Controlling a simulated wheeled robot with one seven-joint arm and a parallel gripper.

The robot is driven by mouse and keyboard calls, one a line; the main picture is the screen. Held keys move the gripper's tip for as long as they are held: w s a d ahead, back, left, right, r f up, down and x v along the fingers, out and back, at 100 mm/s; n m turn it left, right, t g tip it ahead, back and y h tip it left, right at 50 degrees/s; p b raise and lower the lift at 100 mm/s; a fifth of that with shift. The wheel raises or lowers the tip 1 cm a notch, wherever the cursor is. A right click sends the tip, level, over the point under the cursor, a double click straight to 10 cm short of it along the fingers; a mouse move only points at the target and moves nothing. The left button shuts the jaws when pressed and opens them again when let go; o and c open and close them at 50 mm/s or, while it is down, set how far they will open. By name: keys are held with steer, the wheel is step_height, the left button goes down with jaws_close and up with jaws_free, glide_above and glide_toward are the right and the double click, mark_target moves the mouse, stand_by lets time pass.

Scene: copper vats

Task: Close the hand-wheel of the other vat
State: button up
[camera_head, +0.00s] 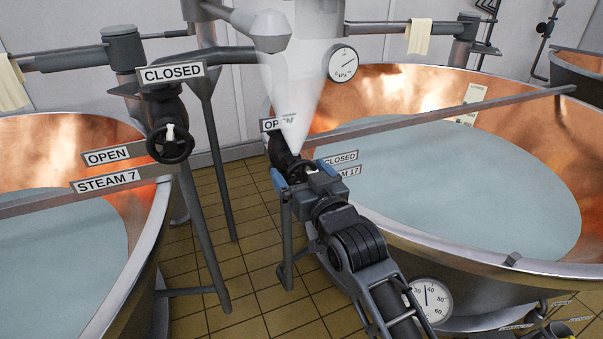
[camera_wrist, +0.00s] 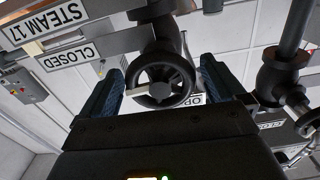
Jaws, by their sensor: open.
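The right vat (camera_head: 430,240) is copper and holds pale liquid. Its black hand-wheel (camera_wrist: 160,82) shows in the wrist view between the blue-padded fingers of my gripper (camera_wrist: 161,85), with a gap on each side. The white mark on this wheel points left in that view, towards the CLOSED plate (camera_wrist: 70,54). A STEAM 17 plate (camera_wrist: 45,22) is beside it. In the head view my gripper (camera_head: 304,172) is open and hides most of this wheel. The left vat's hand-wheel (camera_head: 170,143), by the STEAM 7 plate (camera_head: 122,180), has its white mark up towards CLOSED.
A pale steam plume (camera_head: 297,70) widens upward above the right valve. A round gauge (camera_head: 342,63) is behind it. Thin metal posts (camera_head: 205,220) stand between the vats on the tiled floor (camera_head: 245,250). A long bar (camera_head: 440,117) crosses the right vat.

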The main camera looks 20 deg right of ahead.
steer(key=shift+c, duration=0.4)
steer(key=c, duration=0.9)
steer(key=shift+m, duration=1.7)
steer(key=o, duration=1)
steer(key=s, duration=0.7)
steer(key=shift+s, duration=0.4)
